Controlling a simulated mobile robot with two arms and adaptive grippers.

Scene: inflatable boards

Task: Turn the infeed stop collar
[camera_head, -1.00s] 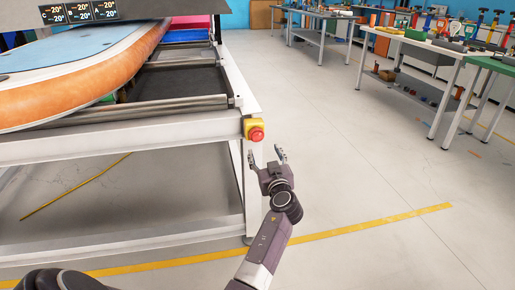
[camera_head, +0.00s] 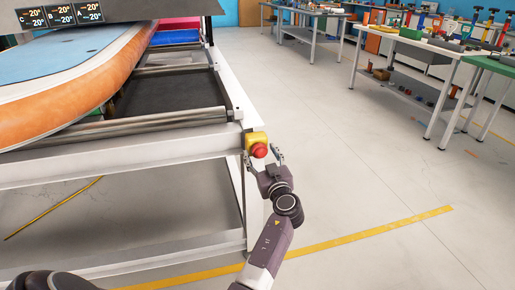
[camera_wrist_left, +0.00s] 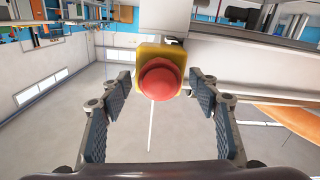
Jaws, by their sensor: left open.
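The infeed stop is a red mushroom knob (camera_head: 259,151) on a yellow box (camera_head: 256,138) at the corner post of the white frame. No separate collar can be made out. My left gripper (camera_head: 264,157) is open and empty, just in front of the knob. In the left wrist view the red knob (camera_wrist_left: 161,79) sits mid-picture between the spread fingers (camera_wrist_left: 161,84), with a visible gap on each side. The yellow box (camera_wrist_left: 163,54) shows behind it. My right gripper is not in view.
The white frame (camera_head: 120,172) carries rollers and an orange-edged blue board (camera_head: 90,85) to the left. The floor right of the frame is clear, with a yellow line (camera_head: 385,229). Workbenches (camera_head: 415,48) with tools stand farther back right.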

